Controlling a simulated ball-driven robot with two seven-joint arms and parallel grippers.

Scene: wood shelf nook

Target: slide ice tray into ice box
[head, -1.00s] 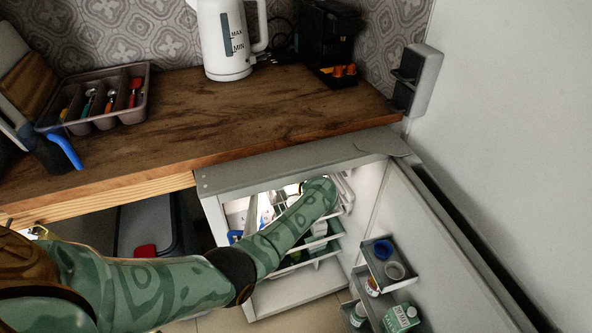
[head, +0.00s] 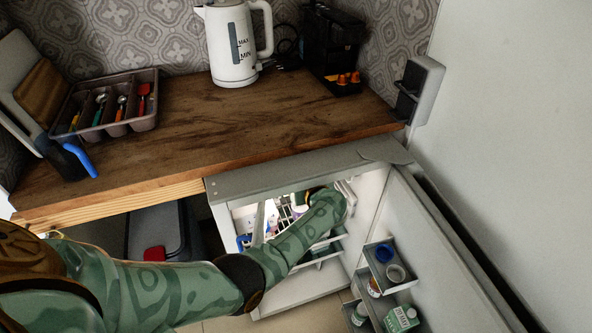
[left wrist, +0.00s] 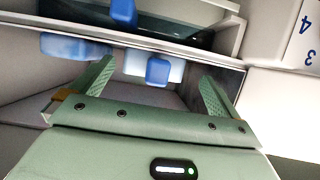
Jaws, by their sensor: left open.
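My left arm reaches into the open small fridge (head: 232,215), and its gripper is hidden inside in the head view. In the left wrist view my left gripper (left wrist: 158,74) is open, its two green fingers apart. A pale blue piece with a darker blue tab (left wrist: 158,70) shows between and beyond the fingertips; it may be the ice tray, and I see no finger touching it. A framed compartment, perhaps the ice box (left wrist: 228,36), lies above it, with another blue tab (left wrist: 123,12) in it. My right gripper is not in view.
The fridge door (head: 440,250) stands open at the right, with bottles and a carton (head: 402,318) in its racks. The wooden counter (head: 200,120) above holds a kettle (head: 232,45) and a cutlery tray (head: 150,122). A numbered dial (left wrist: 300,35) is at the upper right.

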